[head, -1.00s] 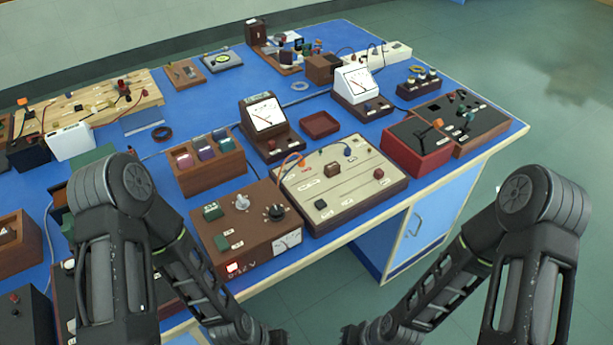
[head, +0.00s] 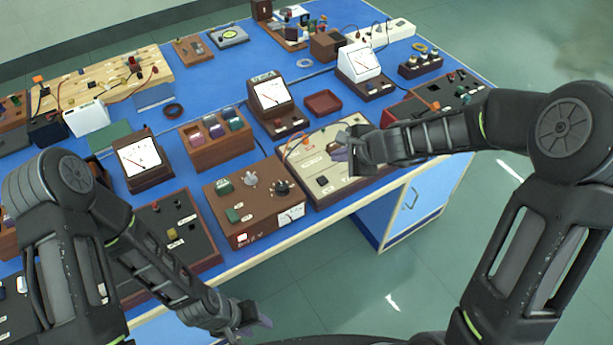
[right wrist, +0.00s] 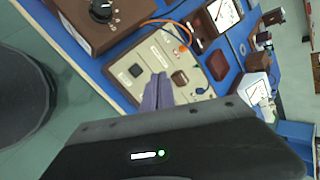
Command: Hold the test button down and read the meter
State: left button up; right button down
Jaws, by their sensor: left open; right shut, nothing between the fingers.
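A cream panel (head: 318,194) holds a black square button (head: 322,180), which also shows in the right wrist view (right wrist: 137,70). A brown block (right wrist: 180,78) sits farther in on the panel. The labels are too small to read, so I cannot tell which is the test button. A brown meter (head: 270,95) with a white dial stands behind the panel; its reading is illegible. My right gripper (head: 338,151) is shut and empty over the panel, its fingertips (right wrist: 155,93) between button and block; contact is unclear. My left gripper (head: 258,325) is open, off the table's front edge.
A brown power box (head: 247,208) with knobs stands left of the panel. A white meter (head: 360,63) stands behind it to the right, and another meter (head: 140,158) to the left. A red tray (head: 323,103) and an orange wire (right wrist: 178,32) are near.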

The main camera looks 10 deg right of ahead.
aim_at(325, 182)
pick_arm(q)
jog(key=shift+s+a, duration=0.15)
jog(key=shift+a, duration=0.1)
pick_arm(e)
jog(key=a+r+m, duration=0.1)
jog(key=w+a+r+m+y, duration=0.1)
jog(key=a, duration=0.1)
jog(key=shift+w, duration=0.15)
pick_arm(q)
jog(key=shift+f, duration=0.15)
pick_arm(e)
jog(key=shift+f, duration=0.15)
pick_arm(q)
notch_tip(325, 182, down, 7)
jog(key=b, duration=0.8)
jog(key=shift+w+d+f, duration=0.2)
jog(key=shift+w+d, duration=0.15)
jog(key=shift+w, duration=0.05)
pick_arm(e)
notch_tip(325, 182, down, 9)
jog(key=shift+r, duration=0.2)
pick_arm(q)
jog(key=shift+f+b, duration=0.1)
jog(key=shift+b, duration=0.2)
pick_arm(e)
jog(key=shift+f, duration=0.15)
